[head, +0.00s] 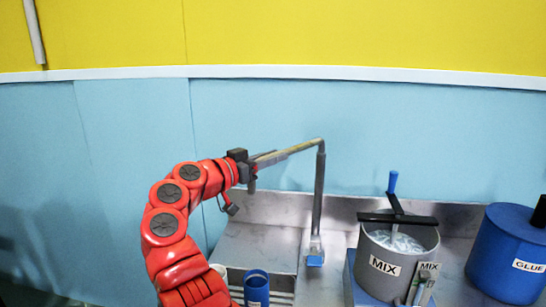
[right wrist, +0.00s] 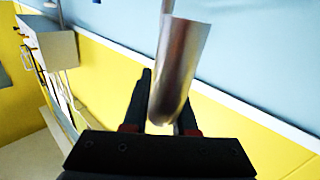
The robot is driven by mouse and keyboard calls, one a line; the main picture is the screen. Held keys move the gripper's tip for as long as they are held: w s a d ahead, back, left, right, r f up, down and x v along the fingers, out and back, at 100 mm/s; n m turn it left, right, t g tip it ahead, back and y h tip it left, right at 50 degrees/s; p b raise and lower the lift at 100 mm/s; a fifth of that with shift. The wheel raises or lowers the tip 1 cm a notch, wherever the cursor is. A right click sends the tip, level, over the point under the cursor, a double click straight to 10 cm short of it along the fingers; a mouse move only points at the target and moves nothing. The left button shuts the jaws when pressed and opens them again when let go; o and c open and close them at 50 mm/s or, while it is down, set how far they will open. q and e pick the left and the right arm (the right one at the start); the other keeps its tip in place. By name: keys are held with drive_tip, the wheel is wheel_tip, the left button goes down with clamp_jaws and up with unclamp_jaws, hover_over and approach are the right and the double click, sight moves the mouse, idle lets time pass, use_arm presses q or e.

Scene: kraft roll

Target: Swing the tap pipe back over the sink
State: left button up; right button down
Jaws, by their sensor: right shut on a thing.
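The grey tap pipe stands on a blue-based fitting (head: 314,260) at the back of the steel sink unit (head: 262,240). Its upright (head: 319,190) rises to a bend, and its upper arm (head: 300,147) points left and slightly down. My right gripper (head: 262,162) is shut on the outer end of this arm. In the right wrist view the pipe (right wrist: 178,70) runs between the two fingers (right wrist: 164,115). The sink bowl itself cannot be told clearly. My left gripper is not in view.
A grey MIX pot (head: 390,266) with a blue-handled stirrer (head: 392,185) stands right of the tap. A blue GLUE drum (head: 505,255) is at far right. The blue wall (head: 400,130) is behind.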

drive_tip(key=c, duration=1)
unclamp_jaws()
drive_tip(key=shift+o, duration=1.4)
drive_tip(key=shift+w+f, duration=0.15)
drive_tip(key=shift+w, duration=0.1)
drive_tip(key=shift+s, duration=0.15)
drive_tip(key=b+v, duration=0.2)
drive_tip(key=v, duration=1.5)
drive_tip(key=shift+a+b, duration=0.2)
drive_tip(key=shift+b, duration=0.15)
